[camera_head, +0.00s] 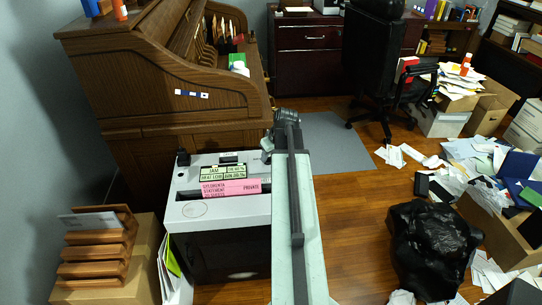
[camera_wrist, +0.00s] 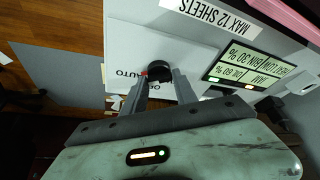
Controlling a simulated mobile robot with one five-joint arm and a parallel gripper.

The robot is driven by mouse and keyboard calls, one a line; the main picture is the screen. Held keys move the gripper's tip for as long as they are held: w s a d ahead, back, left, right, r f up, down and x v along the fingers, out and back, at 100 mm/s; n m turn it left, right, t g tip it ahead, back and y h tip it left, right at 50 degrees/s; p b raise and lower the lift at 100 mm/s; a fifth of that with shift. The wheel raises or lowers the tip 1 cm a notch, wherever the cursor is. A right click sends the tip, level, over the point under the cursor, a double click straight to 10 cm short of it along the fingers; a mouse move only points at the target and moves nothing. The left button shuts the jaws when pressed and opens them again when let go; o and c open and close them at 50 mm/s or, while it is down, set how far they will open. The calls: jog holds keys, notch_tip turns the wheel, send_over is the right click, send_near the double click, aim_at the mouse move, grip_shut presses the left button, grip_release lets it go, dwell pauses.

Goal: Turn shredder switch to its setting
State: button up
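The shredder (camera_head: 242,210) stands left of centre in the head view, with a light grey top and a dark front. Its switch is a round black knob (camera_wrist: 159,70) in the wrist view, on a pale plate with a partly covered label ending in AUTO. A small red mark shows at the knob's left edge. My gripper (camera_wrist: 160,82) has one finger on each side of the knob, and both tips appear to touch it. In the head view my arm covers the right part of the shredder top and hides the switch.
A lit display (camera_wrist: 245,65) sits beside the switch plate. Pink paper (camera_head: 231,188) lies across the shredder top. A wooden roll-top desk (camera_head: 175,70) stands behind it. A wooden letter rack (camera_head: 97,245) is at left. A black bag (camera_head: 428,250) and scattered papers lie on the floor at right.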

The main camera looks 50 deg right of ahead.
jog(key=c, duration=0.5)
jog(key=shift+d, duration=0.45)
jog(key=shift+a, duration=0.25)
jog(key=n+y, duration=0.1)
jog(key=n, duration=0.1)
jog(key=n+y, duration=0.1)
jog(key=n, duration=0.2)
jog(key=shift+d+n, duration=0.2)
jog(key=shift+n, duration=0.1)
jog(key=n, duration=0.2)
jog(key=n+g+y, duration=0.1)
jog(key=n, duration=0.1)
jog(key=shift+w+d+y, duration=0.1)
jog(key=shift+y, duration=0.2)
jog(key=shift+n+g, duration=0.3)
jog(key=shift+n, duration=0.7)
jog(key=shift+y, duration=0.3)
